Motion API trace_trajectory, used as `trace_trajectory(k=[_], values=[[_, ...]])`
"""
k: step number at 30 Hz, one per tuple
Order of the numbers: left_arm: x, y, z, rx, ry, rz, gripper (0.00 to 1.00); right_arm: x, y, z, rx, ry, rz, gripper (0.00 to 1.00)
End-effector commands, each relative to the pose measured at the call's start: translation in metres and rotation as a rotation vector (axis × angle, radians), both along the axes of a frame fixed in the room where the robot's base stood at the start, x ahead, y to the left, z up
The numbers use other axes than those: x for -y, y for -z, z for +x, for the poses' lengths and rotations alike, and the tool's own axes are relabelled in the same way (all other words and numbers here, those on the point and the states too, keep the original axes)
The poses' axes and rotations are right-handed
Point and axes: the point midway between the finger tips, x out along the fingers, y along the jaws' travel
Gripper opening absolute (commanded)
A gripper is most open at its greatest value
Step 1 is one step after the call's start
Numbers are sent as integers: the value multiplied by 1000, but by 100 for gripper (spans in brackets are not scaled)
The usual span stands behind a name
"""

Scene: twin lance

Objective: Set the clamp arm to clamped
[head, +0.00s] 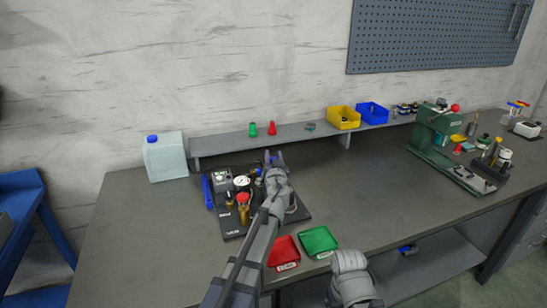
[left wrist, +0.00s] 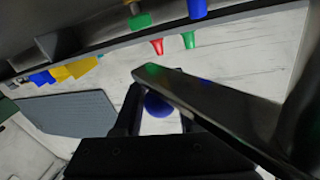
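The black fixture board (head: 235,232) lies on the bench with gauges, a red-topped brass part and other fittings. My left gripper (head: 273,158) is over its back right part, and my arm hides much of that side. In the left wrist view, a round blue knob (left wrist: 157,105) shows between the two apart fingers of the left gripper (left wrist: 160,112), with pale wall visible beside it. A dark bar (left wrist: 220,105) crosses in front of the fingers; I cannot tell whether it is the clamp arm. The clamp arm's position is not clear.
A red tray (head: 284,252) and a green tray (head: 318,240) lie at the front edge. A raised shelf (head: 290,136) behind carries small parts and yellow (head: 343,117) and blue (head: 372,112) bins. A jug (head: 165,158) stands left, a green press (head: 433,130) right.

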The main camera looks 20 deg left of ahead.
Motion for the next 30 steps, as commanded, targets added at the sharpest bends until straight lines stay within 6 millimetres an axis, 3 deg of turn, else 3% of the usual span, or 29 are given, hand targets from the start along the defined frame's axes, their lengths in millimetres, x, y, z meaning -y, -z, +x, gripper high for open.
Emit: trace_trajectory(k=[1,10,30], values=[[0,0,0,0,0,0,33,0,0,0,0,0,0,91],[0,0,0,0,0,0,0,0,0,0,0,0,0,91],[0,0,0,0,0,0,0,0,0,0,0,0,0,91]])
